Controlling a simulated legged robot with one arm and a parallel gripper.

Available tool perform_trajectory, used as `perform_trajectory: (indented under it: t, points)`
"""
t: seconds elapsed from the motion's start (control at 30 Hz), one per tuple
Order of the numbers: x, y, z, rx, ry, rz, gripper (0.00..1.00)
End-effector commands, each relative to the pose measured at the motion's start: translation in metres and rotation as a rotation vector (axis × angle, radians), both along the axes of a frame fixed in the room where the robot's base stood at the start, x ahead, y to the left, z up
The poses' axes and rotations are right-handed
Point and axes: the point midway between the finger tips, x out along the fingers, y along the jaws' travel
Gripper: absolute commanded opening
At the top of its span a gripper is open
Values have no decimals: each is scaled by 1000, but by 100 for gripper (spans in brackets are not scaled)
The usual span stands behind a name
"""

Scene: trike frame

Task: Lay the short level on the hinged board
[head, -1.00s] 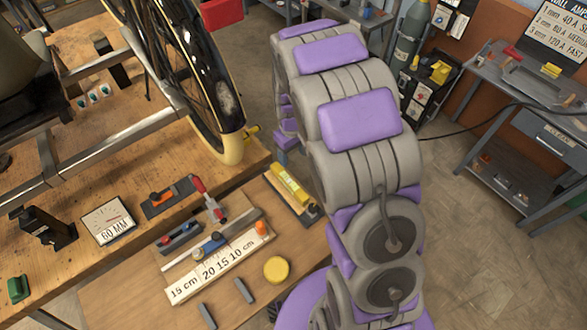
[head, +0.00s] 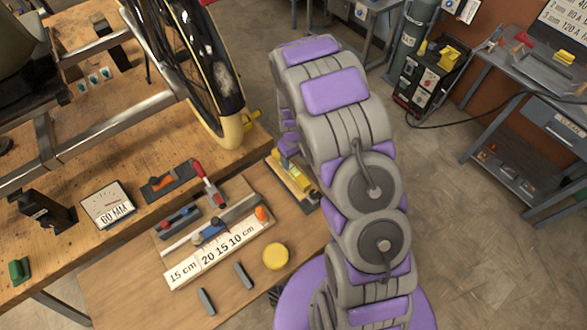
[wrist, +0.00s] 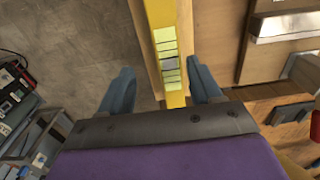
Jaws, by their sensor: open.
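A yellow bar with pale yellow-green stripes, which looks like the short level (head: 305,183), lies on a narrow dark strip at the right edge of the wooden board. In the wrist view the yellow bar (wrist: 166,45) runs between the two blue fingers of my gripper (wrist: 162,68). The fingers are apart, with a gap visible on the left side; the right finger is close to the bar. In the head view my gripper is mostly hidden by my arm, just above the bar's far end. The wooden board (head: 125,285), likely the hinged board, lies beside the workbench; its hinge is not visible.
The trike wheel (head: 225,85) stands close behind. The board's front left is clear.

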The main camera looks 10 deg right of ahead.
Motion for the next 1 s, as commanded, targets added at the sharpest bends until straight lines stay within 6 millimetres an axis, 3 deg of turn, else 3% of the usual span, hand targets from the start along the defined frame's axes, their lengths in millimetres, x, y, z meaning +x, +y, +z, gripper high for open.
perform_trajectory:
  t: [0.17,0.4,0.67,1.0]
  points:
    - [1,4,-13,-3,-1,2,64]
    - [1,0,-48,5,3,1,64]
    - [2,1,-51,4,-1,2,64]
    - [2,4,-51,-1,0,2,33]
